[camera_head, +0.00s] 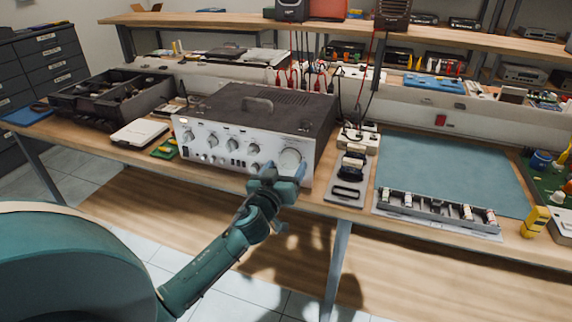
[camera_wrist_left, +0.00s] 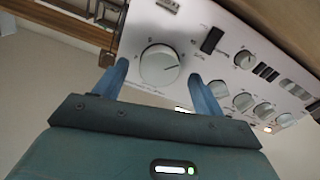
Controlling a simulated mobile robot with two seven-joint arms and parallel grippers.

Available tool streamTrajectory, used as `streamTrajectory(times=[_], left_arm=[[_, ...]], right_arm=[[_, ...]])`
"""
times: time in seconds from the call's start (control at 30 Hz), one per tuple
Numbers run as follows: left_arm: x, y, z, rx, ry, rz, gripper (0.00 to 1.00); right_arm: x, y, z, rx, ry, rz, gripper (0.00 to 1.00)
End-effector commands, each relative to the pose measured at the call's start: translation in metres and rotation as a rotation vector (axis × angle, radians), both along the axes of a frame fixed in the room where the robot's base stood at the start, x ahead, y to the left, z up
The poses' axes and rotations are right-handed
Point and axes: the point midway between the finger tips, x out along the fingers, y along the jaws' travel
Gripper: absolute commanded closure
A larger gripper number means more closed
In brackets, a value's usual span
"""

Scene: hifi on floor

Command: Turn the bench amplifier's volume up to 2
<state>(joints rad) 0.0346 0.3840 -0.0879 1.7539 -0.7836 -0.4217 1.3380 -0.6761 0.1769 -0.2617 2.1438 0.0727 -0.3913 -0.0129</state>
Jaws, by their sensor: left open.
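The bench amplifier (camera_head: 243,132) stands on the wooden bench, with a dark top and a silver front panel facing me. Its large round volume knob (camera_head: 290,160) is at the right end of the panel. In the left wrist view the knob (camera_wrist_left: 160,65) shows whole, with small scale marks around it that are too small to read surely. My left gripper (camera_head: 283,170) is in front of the knob. In the wrist view its two blue fingers (camera_wrist_left: 158,82) are apart, one to each side below the knob, with nothing between them. My right gripper is not in view.
Smaller knobs (camera_head: 232,144) and switches fill the rest of the panel. A white box (camera_head: 140,132) and a dark tray (camera_head: 110,95) are at left. Open floor lies before the bench.

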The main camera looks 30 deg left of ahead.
Motion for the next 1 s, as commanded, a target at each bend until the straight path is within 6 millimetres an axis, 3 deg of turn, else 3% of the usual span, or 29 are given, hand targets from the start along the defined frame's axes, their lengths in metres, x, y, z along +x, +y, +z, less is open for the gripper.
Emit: streamTrajectory(times=[0.13,0.43,1.0], left_arm=[[0.0108,0.0027,0.0006,0.0,-0.001,0.0,0.3],[0.0126,0.003,-0.0001,0.0,0.001,0.0,0.3],[0.0123,0.0031,0.0,0.0,0.0,0.0,0.75]], right_arm=[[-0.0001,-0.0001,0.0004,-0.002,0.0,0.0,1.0],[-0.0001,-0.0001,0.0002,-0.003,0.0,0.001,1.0],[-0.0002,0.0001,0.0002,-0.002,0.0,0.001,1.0]])
